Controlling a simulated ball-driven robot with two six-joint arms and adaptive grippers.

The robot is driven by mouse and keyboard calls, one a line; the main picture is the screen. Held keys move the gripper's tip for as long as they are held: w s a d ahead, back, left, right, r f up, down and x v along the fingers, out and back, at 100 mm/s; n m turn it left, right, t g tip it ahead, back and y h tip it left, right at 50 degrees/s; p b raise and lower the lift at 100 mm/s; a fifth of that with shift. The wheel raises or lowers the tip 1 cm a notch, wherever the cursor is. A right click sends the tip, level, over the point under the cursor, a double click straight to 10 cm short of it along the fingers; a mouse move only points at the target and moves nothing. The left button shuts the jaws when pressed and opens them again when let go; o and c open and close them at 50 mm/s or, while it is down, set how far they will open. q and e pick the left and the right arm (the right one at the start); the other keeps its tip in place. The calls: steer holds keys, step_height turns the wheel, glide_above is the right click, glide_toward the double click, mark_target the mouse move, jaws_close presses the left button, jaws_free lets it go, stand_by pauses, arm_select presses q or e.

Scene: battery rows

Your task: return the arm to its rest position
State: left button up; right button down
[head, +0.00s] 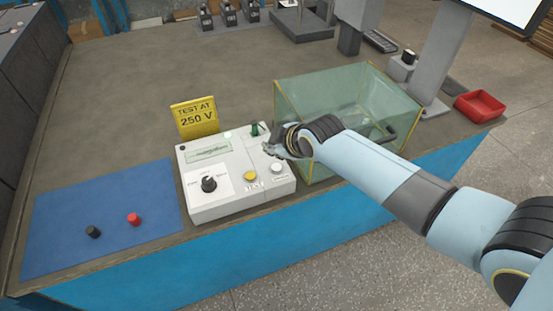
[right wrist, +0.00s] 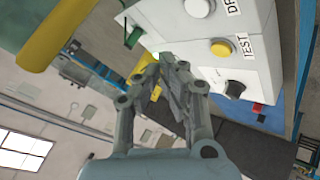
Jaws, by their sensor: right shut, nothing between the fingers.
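My right arm reaches in from the right in the head view. Its gripper (head: 275,150) is over the right side of the white tester box (head: 237,200), near a green part (head: 254,130). In the right wrist view the gripper (right wrist: 165,70) has its fingers together, with nothing between them. The tester's white button (right wrist: 198,8), yellow button (right wrist: 222,48) and black knob (right wrist: 235,89) show there, to the right of the fingers. I cannot tell whether the fingertips touch the box. My left gripper is not in view.
A clear box with yellow edges (head: 320,90) stands right of the tester, partly behind my arm. A blue mat (head: 105,215) holds a black cap (head: 92,232) and a red cap (head: 134,219). A yellow sign (head: 194,117) reads 250 V. A red tray (head: 480,106) is at right.

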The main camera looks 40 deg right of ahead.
stand_by(0.4)
steer(key=s+a+r+m+g, duration=0.1)
steer(key=s+r+m+g, duration=0.15)
steer(key=s+r, duration=0.45)
steer(key=s+a+r+m+g, duration=0.1)
steer(key=s+r+m, duration=0.2)
steer(key=s, duration=0.7)
steer(key=s+a+r+m+g, duration=0.1)
steer(key=s+r+m+g, duration=0.1)
steer(key=s+r, duration=0.5)
steer(key=s+d+f+g+b, duration=0.15)
steer(key=f+b, duration=0.35)
steer(key=f, duration=1.3)
steer(key=s+d+f+b, duration=0.15)
steer(key=f+b, duration=0.35)
steer(key=f, duration=1.3)
steer(key=s+f+b, duration=0.4)
steer(key=s+f, duration=0.6)
steer(key=f, duration=0.2)
steer(key=s+d+f+g+b, duration=0.1)
steer(key=s+f+b, duration=0.2)
steer(key=s+f, duration=0.6)
step_height(320, 180, down, 4)
steer(key=shift+s+f+m+b, duration=0.15)
steer(key=shift+s+m+b, duration=0.2)
